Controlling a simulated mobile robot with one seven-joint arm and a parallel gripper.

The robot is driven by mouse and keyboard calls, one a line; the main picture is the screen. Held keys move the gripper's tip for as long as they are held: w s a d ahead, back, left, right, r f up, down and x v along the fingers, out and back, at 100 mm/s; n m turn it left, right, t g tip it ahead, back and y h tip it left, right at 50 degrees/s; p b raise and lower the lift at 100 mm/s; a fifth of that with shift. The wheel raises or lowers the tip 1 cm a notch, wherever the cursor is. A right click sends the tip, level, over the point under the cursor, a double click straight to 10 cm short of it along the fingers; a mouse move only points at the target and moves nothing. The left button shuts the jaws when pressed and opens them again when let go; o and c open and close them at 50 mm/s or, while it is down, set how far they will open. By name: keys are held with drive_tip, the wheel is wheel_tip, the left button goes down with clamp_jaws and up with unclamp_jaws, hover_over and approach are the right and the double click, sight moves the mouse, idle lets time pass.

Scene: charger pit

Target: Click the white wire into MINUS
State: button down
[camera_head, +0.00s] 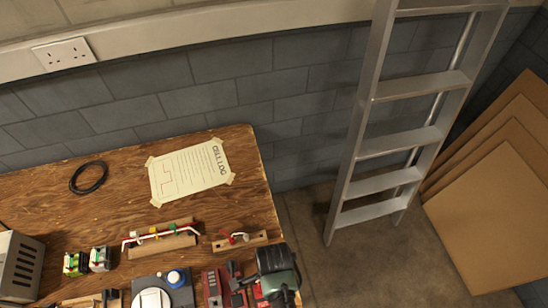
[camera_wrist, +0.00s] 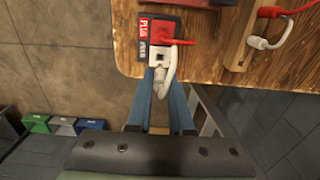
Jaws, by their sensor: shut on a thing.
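The terminal block (camera_wrist: 146,26) lies near the table edge in the wrist view, with a red PLUS label and a dark MINUS label beside it. A red wire (camera_wrist: 178,42) lies at the PLUS side. The white wire (camera_wrist: 169,74) loops beside its white end piece (camera_wrist: 160,60), which is at the MINUS side. I cannot tell whether that end is seated. My gripper (camera_wrist: 161,84) has its blue fingers shut on the white wire's end. In the head view my gripper (camera_head: 277,270) is at the table's right edge and hides part of what lies beneath it.
A wooden rack (camera_wrist: 238,48) with red and white wires is close by. The wooden table (camera_head: 110,190) bears a longer rack (camera_head: 160,242), a taped paper (camera_head: 190,172) and a black coil (camera_head: 88,177). A ladder (camera_head: 400,90) and boards (camera_head: 500,210) stand to the right.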

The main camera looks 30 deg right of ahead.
drive_tip(key=shift+f+b, duration=1.5)
drive_tip(key=shift+f, duration=0.05)
drive_tip(key=shift+f+b, duration=0.8)
drive_tip(key=shift+f, duration=0.65)
drive_tip(key=c, duration=1.5)
unclamp_jaws()
clamp_jaws()
drive_tip(key=shift+f, duration=0.2)
